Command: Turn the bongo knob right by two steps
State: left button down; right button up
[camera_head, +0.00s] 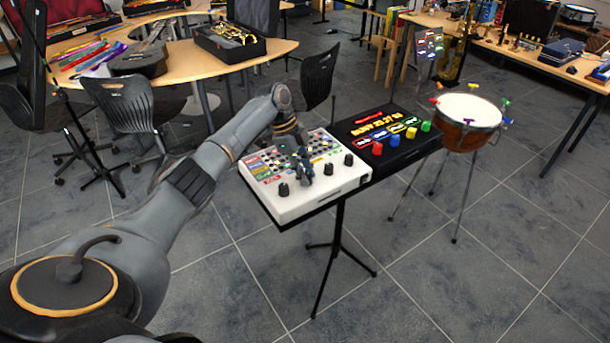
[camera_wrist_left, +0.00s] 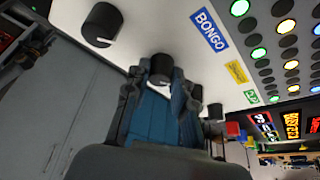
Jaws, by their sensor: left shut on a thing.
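The white drum machine (camera_head: 318,200) stands on a stand, with a row of black knobs along its near side. My left gripper (camera_head: 303,178) reaches down onto this row from the left. In the left wrist view, the fingers of my left gripper (camera_wrist_left: 160,85) are shut around a black knob (camera_wrist_left: 160,69), with a pale mark on its lower side. The blue BONGO label (camera_wrist_left: 210,30) is on the panel up and right of this knob. Another knob (camera_wrist_left: 102,24) is free at the upper left. A further knob (camera_wrist_left: 215,111) is partly hidden behind the right finger. My right gripper is out of view.
A black box with lit signs and coloured buttons (camera_head: 385,138) adjoins the machine's right side. A drum on legs (camera_head: 467,122) stands further right. Tables with instruments (camera_head: 200,62) are behind. The floor in front is clear.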

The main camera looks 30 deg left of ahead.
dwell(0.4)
pick_arm(q)
jog(key=c, duration=1.1)
grip_release()
jog(key=shift+a+r, duration=0.1)
jog(key=shift+r, duration=0.05)
jog(key=v, duration=1.1)
jog(key=shift+r, duration=0.3)
jog(key=shift+s+f, duration=0.1)
